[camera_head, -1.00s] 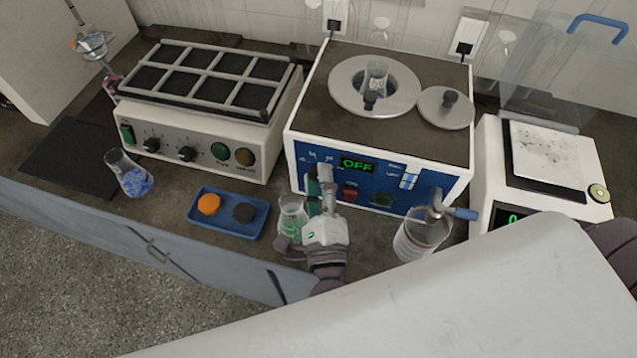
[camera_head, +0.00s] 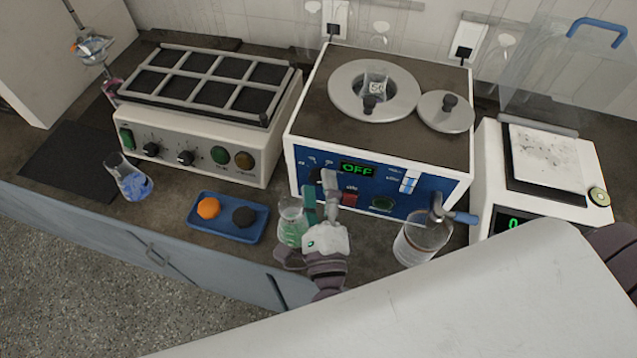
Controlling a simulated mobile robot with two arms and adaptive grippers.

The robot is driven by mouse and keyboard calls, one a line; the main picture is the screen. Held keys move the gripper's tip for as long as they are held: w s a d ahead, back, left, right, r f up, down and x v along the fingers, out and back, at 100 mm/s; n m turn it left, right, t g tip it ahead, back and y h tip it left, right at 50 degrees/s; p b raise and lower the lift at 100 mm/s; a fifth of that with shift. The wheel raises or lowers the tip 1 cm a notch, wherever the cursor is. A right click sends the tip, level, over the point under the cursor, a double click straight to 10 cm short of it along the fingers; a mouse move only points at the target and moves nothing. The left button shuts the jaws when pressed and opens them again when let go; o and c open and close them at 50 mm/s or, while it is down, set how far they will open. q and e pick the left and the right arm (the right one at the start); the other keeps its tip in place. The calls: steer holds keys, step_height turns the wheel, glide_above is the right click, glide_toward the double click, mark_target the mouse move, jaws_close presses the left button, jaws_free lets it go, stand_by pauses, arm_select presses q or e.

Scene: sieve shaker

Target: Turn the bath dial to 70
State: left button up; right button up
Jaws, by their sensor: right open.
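The bath (camera_head: 418,150) is a white box with a brown top and a blue front panel. Its green display (camera_head: 357,168) reads OFF. The dark dial (camera_head: 316,175) is on the left of the panel, below small scale marks, partly behind my gripper; its setting is too small to read. My right gripper (camera_head: 321,192) is in front of the panel's lower left, just below the dial. It is open, with its two fingers apart and nothing visible between them. My left gripper is not in view.
A beaker of green liquid (camera_head: 291,228) stands close to the left of my gripper. A beaker of clear liquid (camera_head: 418,243) stands right of it, by a blue-handled tap (camera_head: 460,217). A blue tray (camera_head: 228,229) lies left, before a shaker (camera_head: 200,145). A balance (camera_head: 545,180) stands right.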

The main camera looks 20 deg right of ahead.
steer(key=v, duration=1.1)
steer(key=shift+s, duration=0.2)
steer(key=shift+f, duration=0.1)
